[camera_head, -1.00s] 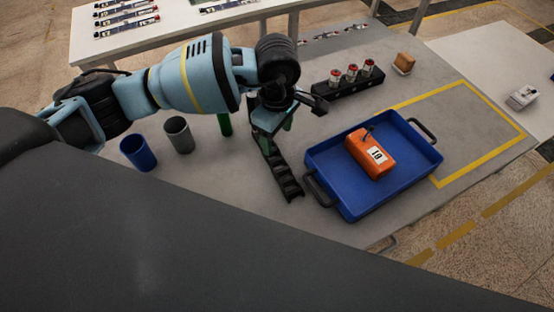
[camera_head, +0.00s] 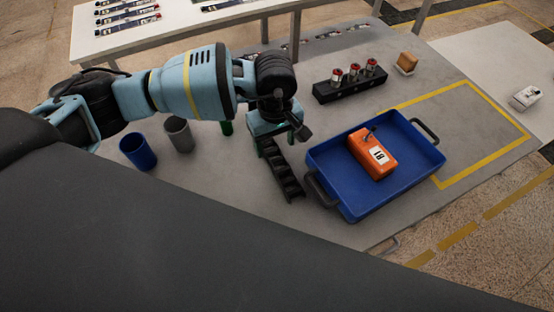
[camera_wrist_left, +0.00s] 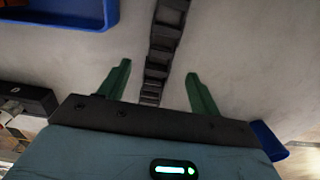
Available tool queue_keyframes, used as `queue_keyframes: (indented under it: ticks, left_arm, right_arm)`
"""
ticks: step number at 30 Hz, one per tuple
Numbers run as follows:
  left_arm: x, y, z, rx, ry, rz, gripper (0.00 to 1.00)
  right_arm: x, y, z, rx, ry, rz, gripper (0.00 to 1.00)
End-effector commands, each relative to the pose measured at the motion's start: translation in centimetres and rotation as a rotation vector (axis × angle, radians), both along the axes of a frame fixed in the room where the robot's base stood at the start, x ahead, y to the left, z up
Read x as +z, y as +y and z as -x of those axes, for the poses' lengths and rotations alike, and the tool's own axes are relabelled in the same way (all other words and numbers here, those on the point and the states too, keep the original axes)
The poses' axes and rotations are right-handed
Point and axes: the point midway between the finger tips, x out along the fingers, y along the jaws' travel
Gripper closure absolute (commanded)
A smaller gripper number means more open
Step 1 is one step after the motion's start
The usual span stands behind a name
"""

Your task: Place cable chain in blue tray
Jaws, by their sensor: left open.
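The black cable chain (camera_head: 285,175) lies on the grey table, left of the blue tray (camera_head: 405,160). In the left wrist view the chain (camera_wrist_left: 168,25) runs away between my green fingers, and the tray (camera_wrist_left: 85,20) shows at upper left. My left gripper (camera_head: 278,142) is open over the far end of the chain; its fingers (camera_wrist_left: 158,75) stand apart on either side of it with visible gaps. I cannot tell how far down the fingers reach. The tray has black handles and holds an orange box (camera_head: 371,154) with a numbered label. My right gripper is out of view.
A blue cup (camera_head: 138,151), a grey cup (camera_head: 179,135) and a partly hidden green cup (camera_head: 227,128) stand left of the gripper. A black block with red-topped pieces (camera_head: 348,86) and a small brown item (camera_head: 406,63) are behind the tray. A yellow outline (camera_head: 490,125) marks the table.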

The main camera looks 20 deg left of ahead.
Motion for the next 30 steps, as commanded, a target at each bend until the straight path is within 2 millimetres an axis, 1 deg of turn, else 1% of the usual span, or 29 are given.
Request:
queue_keyframes:
  ticks: [2, 4, 10, 13, 16, 22, 23, 30]
  left_arm:
    - [-0.2, 0.0, 0.0, 0.001, 0.0, 0.0, 0.36]
    - [-0.8, 0.0, 0.0, 0.002, 0.001, -0.001, 0.36]
    - [-3.7, 0.1, -0.1, 0.002, 0.001, 0.0, 0.36]
    - [-4.7, 0.0, -0.1, 0.001, 0.0, 0.0, 0.36]
    - [-5.1, 0.1, -0.1, 0.001, 0.001, -0.001, 0.36]
    - [-5.2, 0.1, -0.1, 0.001, 0.0, 0.0, 0.36]
    - [-5.2, 0.1, -0.1, 0.001, 0.0, 0.0, 0.39]
    - [-5.1, 0.1, -0.1, 0.001, 0.0, 0.0, 0.7]
  right_arm:
    - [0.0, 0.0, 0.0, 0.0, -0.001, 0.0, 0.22]
    - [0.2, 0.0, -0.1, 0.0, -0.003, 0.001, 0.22]
    - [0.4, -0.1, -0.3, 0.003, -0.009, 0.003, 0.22]
    - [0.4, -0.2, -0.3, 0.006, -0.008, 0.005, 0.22]
    - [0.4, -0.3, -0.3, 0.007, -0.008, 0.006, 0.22]
    - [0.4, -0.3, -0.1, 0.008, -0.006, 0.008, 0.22]
    - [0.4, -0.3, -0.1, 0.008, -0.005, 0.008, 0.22]
    - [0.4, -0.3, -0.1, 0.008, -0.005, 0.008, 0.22]
